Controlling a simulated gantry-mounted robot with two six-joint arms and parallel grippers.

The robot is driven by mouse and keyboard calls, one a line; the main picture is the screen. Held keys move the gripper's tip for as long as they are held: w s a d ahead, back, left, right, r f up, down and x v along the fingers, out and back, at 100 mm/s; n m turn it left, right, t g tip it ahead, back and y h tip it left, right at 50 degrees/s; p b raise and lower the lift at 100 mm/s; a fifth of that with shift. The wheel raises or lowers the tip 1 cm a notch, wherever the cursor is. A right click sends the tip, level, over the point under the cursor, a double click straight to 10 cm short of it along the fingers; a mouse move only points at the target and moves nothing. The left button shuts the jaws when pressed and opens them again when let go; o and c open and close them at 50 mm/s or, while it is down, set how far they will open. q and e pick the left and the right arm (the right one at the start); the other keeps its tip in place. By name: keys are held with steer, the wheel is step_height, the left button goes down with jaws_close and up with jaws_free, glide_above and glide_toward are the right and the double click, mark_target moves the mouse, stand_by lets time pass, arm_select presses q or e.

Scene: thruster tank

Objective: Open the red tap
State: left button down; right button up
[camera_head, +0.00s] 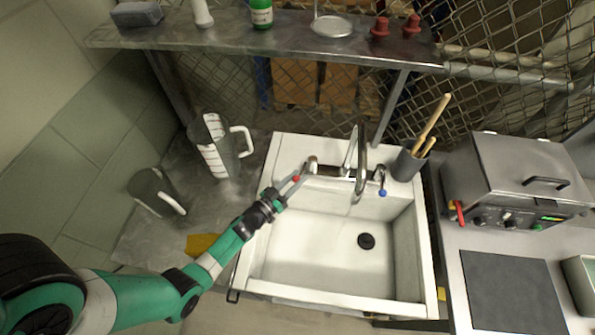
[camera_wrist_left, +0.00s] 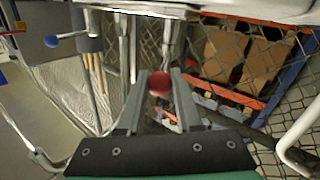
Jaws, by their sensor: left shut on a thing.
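The red tap (camera_head: 296,179) is a small red knob at the back left of the white sink (camera_head: 275,235). My left gripper (camera_head: 293,182) reaches it from the lower left. In the left wrist view the red tap (camera_wrist_left: 159,82) shows as a red ball between the two fingers of my left gripper (camera_wrist_left: 159,88), which is shut on it. I see no water running. My right gripper is out of view.
A measuring jug (camera_head: 215,148) and a grey jug (camera_head: 152,190) stand left of the sink. A holder with wooden utensils (camera_head: 407,166) is behind its right corner. A shelf (camera_head: 270,40) spans above, and a steel appliance (camera_head: 515,175) stands at right. The sink basin is empty.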

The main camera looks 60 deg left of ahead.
arm_select(q)
steer(key=shift+d, duration=0.1)
steer(key=c, duration=0.6)
jaws_free()
steer(key=shift+d, duration=0.1)
step_height(320, 180, up, 4)
steer(key=p, duration=0.3)
steer(key=s+d+r, duration=0.4)
steer(key=s, duration=0.1)
steer(key=s+d+r+p, duration=0.1)
steer(key=s+d+r, duration=0.4)
steer(key=shift+d, duration=0.3)
